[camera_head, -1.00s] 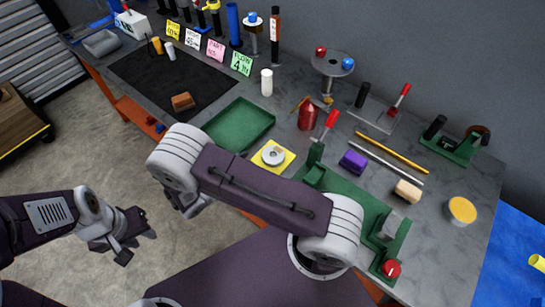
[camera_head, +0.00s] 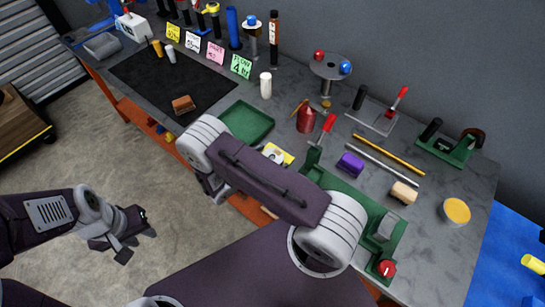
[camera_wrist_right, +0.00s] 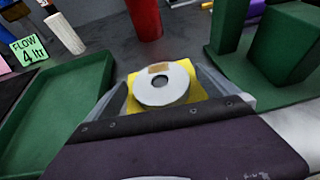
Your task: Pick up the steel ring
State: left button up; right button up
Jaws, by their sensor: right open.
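The steel ring (camera_wrist_right: 161,88) is a pale grey disc with a dark central hole and a tan mark on its far rim. It lies flat on a yellow square (camera_wrist_right: 186,72) on the table. In the head view the ring (camera_head: 273,154) is partly hidden by my right arm. My right gripper (camera_wrist_right: 162,82) is open, with one finger on each side of the ring in the wrist view. I cannot tell how high the fingers are above the table. My left gripper (camera_head: 132,236) is open and empty, away from the table over the floor.
A green tray (camera_wrist_right: 50,110) lies left of the ring. A green fixture (camera_wrist_right: 270,65) stands close on the right, and a red conical container (camera_wrist_right: 145,18) stands behind. A purple block (camera_head: 350,163) and rods lie further right.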

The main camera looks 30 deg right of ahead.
jog(key=shift+a, duration=0.1)
jog(key=c, duration=0.6)
jog(key=shift+r, duration=0.1)
grip_shut()
